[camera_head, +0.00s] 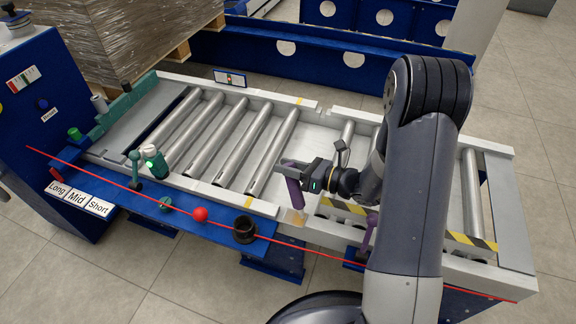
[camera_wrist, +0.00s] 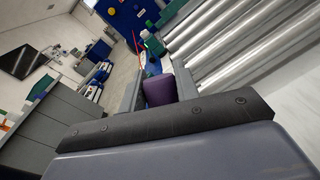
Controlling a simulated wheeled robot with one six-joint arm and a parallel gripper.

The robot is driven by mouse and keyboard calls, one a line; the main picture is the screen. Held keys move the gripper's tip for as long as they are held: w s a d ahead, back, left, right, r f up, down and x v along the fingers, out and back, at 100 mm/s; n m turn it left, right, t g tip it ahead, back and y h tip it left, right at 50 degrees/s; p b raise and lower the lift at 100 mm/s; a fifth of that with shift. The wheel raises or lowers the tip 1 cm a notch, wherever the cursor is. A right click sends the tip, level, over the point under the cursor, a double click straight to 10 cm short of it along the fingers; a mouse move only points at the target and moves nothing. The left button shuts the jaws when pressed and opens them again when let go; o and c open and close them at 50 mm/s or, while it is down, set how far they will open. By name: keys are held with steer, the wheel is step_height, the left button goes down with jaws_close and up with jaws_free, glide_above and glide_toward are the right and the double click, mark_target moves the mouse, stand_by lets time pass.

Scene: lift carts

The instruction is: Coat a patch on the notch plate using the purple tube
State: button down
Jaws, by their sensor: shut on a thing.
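My gripper (camera_head: 291,168) is shut on the purple tube (camera_head: 295,193), which hangs down from the jaws, slightly tilted, over the near side of the conveyor. In the wrist view the purple tube (camera_wrist: 160,93) fills the gap between the two fingers; its far end is hard to make out. A small tan, see-through-looking piece (camera_head: 293,217) lies on the near rail just below the tube, with the tube apparently above and apart from it. I cannot tell for certain whether this piece is the notch plate.
A blue shelf (camera_head: 180,223) along the near side carries a red ball (camera_head: 200,214), a black ring-shaped cup (camera_head: 245,230) and a green-and-white bottle (camera_head: 154,162). A thin red line crosses above it. Another purple, knobbed item (camera_head: 370,232) stands beside my arm. Metal rollers (camera_head: 232,140) lie left of my gripper.

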steer(key=shift+f+b, duration=0.45)
steer(key=shift+f, duration=0.2)
steer(key=shift+a+r, duration=0.1)
steer(key=x, duration=0.6)
steer(key=shift+s+a, duration=0.15)
stand_by(0.8)
steer(key=shift+r, duration=0.15)
steer(key=shift+f+b, duration=0.55)
steer(key=shift+f, duration=0.05)
